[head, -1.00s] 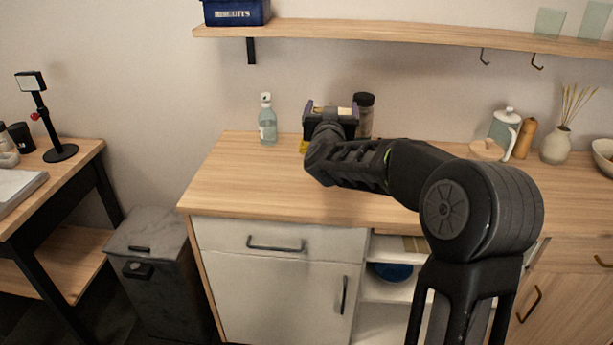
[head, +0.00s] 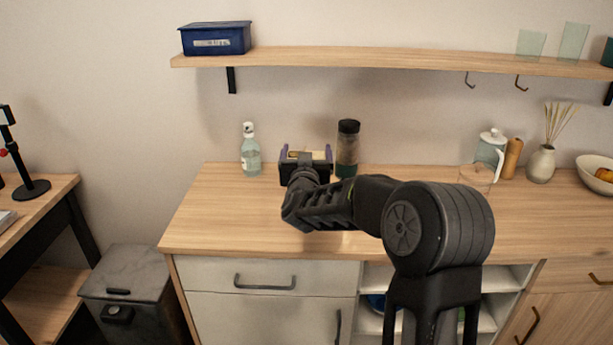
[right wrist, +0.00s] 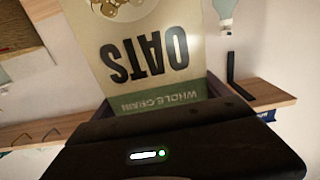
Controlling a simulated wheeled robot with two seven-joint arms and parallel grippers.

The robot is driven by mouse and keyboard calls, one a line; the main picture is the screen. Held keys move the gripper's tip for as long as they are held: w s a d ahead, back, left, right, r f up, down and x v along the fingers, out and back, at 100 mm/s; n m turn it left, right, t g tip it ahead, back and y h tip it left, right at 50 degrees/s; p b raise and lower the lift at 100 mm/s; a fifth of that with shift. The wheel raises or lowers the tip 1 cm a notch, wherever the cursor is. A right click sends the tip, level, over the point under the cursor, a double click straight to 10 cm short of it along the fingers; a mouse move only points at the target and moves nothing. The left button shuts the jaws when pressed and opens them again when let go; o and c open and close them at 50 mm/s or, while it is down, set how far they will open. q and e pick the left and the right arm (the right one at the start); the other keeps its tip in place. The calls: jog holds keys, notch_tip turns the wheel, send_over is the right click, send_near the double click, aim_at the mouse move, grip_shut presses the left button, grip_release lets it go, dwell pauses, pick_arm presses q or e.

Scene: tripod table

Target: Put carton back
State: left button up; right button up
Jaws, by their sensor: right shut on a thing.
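The carton is a beige box with a green band, printed OATS and WHOLE GRAIN, and it fills the upper middle of the right wrist view (right wrist: 150,60), where it appears upside down. My right gripper (head: 306,160) is shut on it, over the back of the counter. In the head view the gripper and wrist hide nearly all of the carton; only a small pale patch shows between the fingers. I cannot tell whether the carton touches the counter. My left gripper is not in view.
A spray bottle (head: 250,152) stands left of the gripper and a dark-lidded jar (head: 347,150) close on its right. Above, a wall shelf (head: 400,60) holds a blue box (head: 215,38). The wooden counter (head: 225,215) is clear in front. A white pot (head: 490,152) stands further right.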

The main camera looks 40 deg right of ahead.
jog(key=shift+f, duration=0.25)
jog(key=shift+f, duration=2)
jog(key=o, duration=1.9)
jog(key=shift+s+a, duration=0.2)
jog(key=shift+s, duration=0.05)
jog(key=b+v, duration=0.1)
jog(key=v, duration=1)
jog(key=shift+s+a, duration=0.15)
